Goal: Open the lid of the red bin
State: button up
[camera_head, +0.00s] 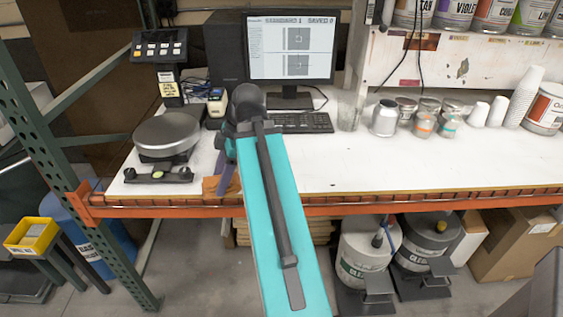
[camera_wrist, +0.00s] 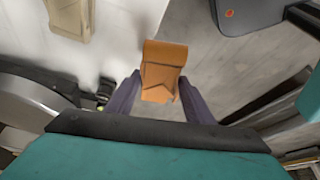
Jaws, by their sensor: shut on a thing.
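No red bin and no lid of one shows in either view. My gripper (camera_wrist: 159,84) has two purple fingers, closed on the sides of a small orange-brown piece (camera_wrist: 163,66) with a folded-looking shape. I cannot tell what this piece is. In the head view my gripper (camera_head: 221,190) is at the front edge of the white worktop, partly hidden by my teal arm. The orange-brown piece (camera_head: 211,186) shows there just left of the purple finger.
A round scale (camera_head: 167,135) stands left on the white worktop (camera_head: 400,165). A monitor (camera_head: 290,48) and keyboard (camera_head: 300,122) are behind. Several cans and cups stand right. An orange beam (camera_head: 420,203) runs along the front. A yellow bin (camera_head: 33,237) is lower left; buckets (camera_head: 362,252) stand below.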

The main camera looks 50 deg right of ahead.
jog(key=s+d+m, duration=0.1)
jog(key=s+d, duration=0.3)
jog(key=s+d+m+b, duration=0.1)
jog(key=s+d, duration=0.2)
jog(key=d, duration=0.2)
jog(key=s+d+m+t+b, duration=0.1)
jog(key=s+d, duration=0.3)
jog(key=d, duration=0.1)
jog(key=shift+s+d+r+h, duration=0.2)
jog(key=shift+s+d+h, duration=0.05)
jog(key=shift+s+h, duration=0.05)
jog(key=shift+w+r+p, duration=0.2)
jog(key=shift+w+p, duration=0.05)
jog(key=shift+p, duration=0.9)
jog(key=shift+d+p, duration=0.3)
jog(key=shift+p, duration=0.4)
